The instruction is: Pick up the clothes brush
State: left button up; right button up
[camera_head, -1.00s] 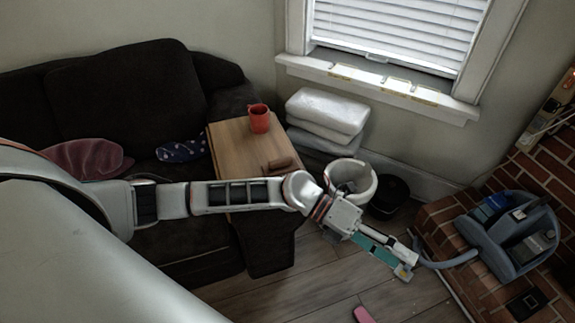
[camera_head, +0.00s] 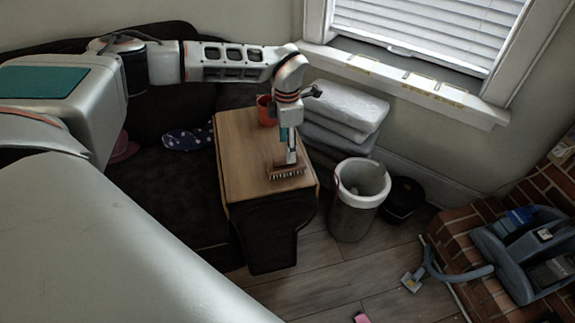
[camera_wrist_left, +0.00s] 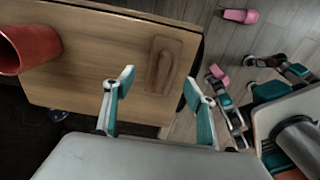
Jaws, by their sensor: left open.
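The clothes brush (camera_head: 286,173), brown and wooden with bristles, lies on the wooden tabletop (camera_head: 240,150) near its right edge. My left gripper (camera_head: 290,157) points down just above and partly in front of it. In the left wrist view, the brush (camera_wrist_left: 164,66) lies beyond the open, empty fingers (camera_wrist_left: 158,78), roughly between their tips. I cannot see contact. Teal and grey parts that look like mine show at the right of that view; I cannot tell the right gripper's state from them.
A red mug (camera_head: 265,110) stands on the tabletop behind my gripper; it also shows in the wrist view (camera_wrist_left: 28,48). A white-rimmed bin (camera_head: 352,205) stands right of the table. A dark sofa (camera_head: 165,190) lies left. A pink item (camera_wrist_left: 240,16) is on the floor.

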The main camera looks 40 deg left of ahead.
aim_at(286, 164)
pick_arm(q)
jog(key=f, duration=0.3)
jog(key=f+b, duration=0.1)
jog(key=f, duration=0.2)
jog(key=shift+s+d+f, duration=0.15)
jog(key=shift+d+f, duration=0.05)
jog(key=shift+r, duration=0.1)
jog(key=c, duration=1.3)
